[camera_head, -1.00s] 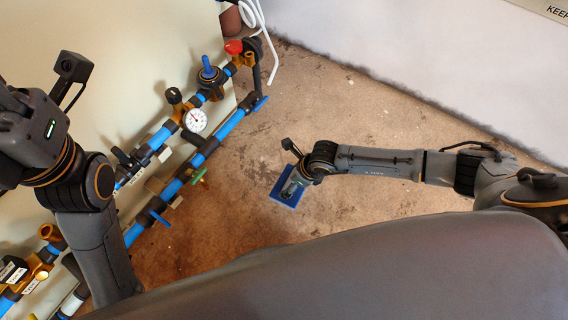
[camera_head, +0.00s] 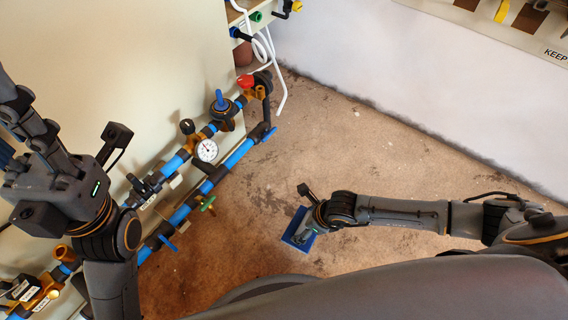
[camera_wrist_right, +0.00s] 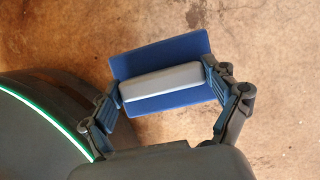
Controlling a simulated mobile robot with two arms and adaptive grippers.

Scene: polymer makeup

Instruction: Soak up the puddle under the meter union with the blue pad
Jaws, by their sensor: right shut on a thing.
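My right gripper (camera_head: 309,232) is shut on the grey handle of the blue pad (camera_head: 290,240). In the right wrist view my right gripper (camera_wrist_right: 165,90) has one finger at each end of the grey handle (camera_wrist_right: 160,83), with the flat blue pad (camera_wrist_right: 160,55) behind it. Whether the pad touches the floor I cannot tell. My left gripper (camera_head: 45,150) is at the left edge in front of the panel; its fingers are unclear. The floor (camera_head: 200,265) is darker brown beside the pipes; I cannot make out a clear puddle edge. I cannot pick out the meter union for certain.
Blue pipes (camera_head: 240,152) with a round gauge (camera_head: 207,150), a red-handled valve (camera_head: 245,82) and a green handle (camera_head: 208,203) run along the cream panel (camera_head: 150,60). White hose (camera_head: 268,55) hangs at the top. Open floor (camera_head: 360,150) lies toward the pale wall.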

